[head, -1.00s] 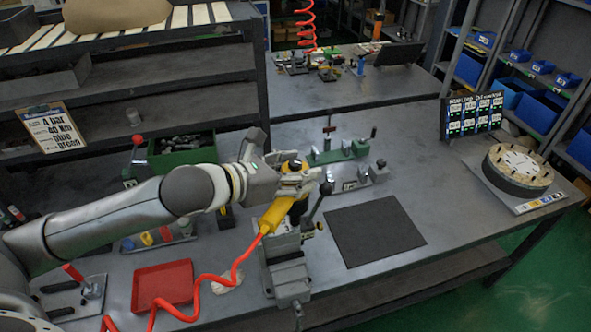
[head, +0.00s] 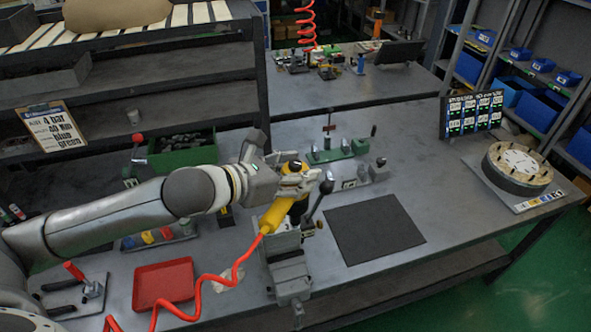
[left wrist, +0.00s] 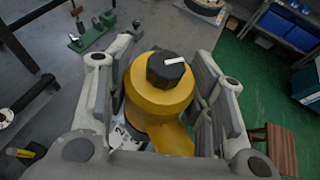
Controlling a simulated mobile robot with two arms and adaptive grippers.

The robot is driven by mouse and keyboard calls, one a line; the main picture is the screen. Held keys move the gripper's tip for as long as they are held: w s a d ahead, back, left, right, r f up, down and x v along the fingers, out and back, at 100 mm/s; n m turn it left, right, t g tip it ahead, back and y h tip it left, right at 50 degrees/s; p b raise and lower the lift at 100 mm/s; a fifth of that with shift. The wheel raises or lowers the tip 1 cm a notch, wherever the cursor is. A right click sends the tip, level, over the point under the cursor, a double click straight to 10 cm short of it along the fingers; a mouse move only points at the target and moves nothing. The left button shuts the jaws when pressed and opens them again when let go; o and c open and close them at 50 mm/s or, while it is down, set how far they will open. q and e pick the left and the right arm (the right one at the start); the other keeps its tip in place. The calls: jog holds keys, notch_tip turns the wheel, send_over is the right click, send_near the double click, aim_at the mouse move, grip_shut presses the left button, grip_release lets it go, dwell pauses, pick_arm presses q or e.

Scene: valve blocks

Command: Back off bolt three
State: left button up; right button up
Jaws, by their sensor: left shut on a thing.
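My left gripper (head: 293,178) is shut on a yellow air tool (head: 277,213) with a black cap, and holds it upright over the grey vise (head: 289,266). In the left wrist view the yellow tool (left wrist: 163,100) sits between the two fingers, its black knob with a white mark facing the camera. A red coiled hose (head: 213,281) runs from its handle. The valve block and its bolts under the tool are mostly hidden; a numbered white face (left wrist: 126,136) shows beside it. I cannot tell which bolt the tool is on. My right gripper is not in view.
A dark mat (head: 374,230) lies right of the vise. A red tray (head: 163,284) is at the front left. A green fixture (head: 338,151) stands behind. A small display (head: 471,115) and a round flange (head: 517,166) are at the right.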

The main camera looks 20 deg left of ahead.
pick_arm(q)
jog(key=shift+f+b, duration=0.3)
jog(key=shift+f, duration=0.2)
jog(key=shift+r+p, duration=0.15)
jog(key=shift+p, duration=0.25)
dwell(0.7)
jog(key=shift+f, duration=0.35)
dwell(1.1)
jog(key=shift+s+f, duration=0.2)
jog(key=shift+f, duration=0.1)
dwell(0.8)
